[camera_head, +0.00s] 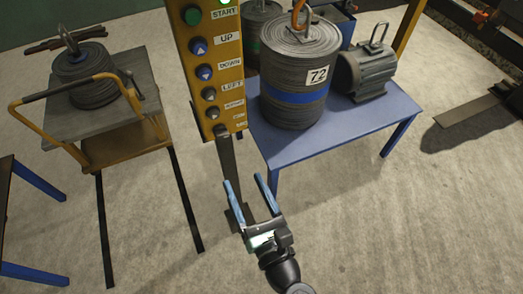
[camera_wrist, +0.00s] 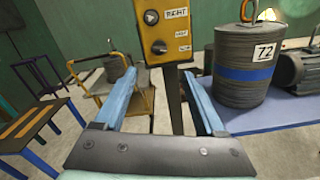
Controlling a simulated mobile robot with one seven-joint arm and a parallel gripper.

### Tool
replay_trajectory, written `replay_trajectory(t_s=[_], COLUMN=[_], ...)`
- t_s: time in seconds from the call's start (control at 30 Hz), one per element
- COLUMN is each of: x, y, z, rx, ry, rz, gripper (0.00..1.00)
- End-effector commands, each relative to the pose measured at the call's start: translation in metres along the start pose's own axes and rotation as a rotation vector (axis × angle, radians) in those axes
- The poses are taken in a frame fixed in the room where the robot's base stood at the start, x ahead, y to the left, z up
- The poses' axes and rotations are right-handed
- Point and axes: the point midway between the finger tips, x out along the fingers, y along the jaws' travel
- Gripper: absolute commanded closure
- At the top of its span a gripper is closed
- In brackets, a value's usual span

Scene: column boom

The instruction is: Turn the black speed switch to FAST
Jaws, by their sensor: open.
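The yellow control box (camera_head: 205,60) hangs upright at the top centre, with a column of buttons and white labels. The black speed switch (camera_head: 221,131) is the lowest control on it. In the wrist view the switch (camera_wrist: 158,47) sits below the RIGHT button, beside two small labels too blurred to read surely. Which way the switch points I cannot tell. My gripper (camera_head: 245,182) is open and empty, its two blue fingers apart, below the box and not touching it. In the wrist view my gripper (camera_wrist: 162,80) has its fingers either side of the post beneath the box.
A blue table (camera_head: 340,125) behind at right bears a coil drum marked 72 (camera_head: 297,110) and a grey motor (camera_head: 370,72). A yellow-framed cart (camera_head: 125,105) with another coil stands at left. The floor around my gripper is clear.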

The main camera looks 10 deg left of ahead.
Motion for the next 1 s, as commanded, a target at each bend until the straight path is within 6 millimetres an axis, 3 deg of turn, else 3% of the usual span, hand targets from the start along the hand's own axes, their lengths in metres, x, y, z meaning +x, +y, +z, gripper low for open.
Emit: replay_trajectory(t_s=[0.27, 0.7, 1.0], x=[0.023, 0.109, 0.129], y=[0.005, 0.005, 0.005], z=[-0.001, -0.002, -0.003], rx=[0.004, 0.003, 0.003], ry=[0.0, 0.001, 0.002], rz=[0.015, 0.012, 0.01], gripper=[0.28, 0.28, 0.28])
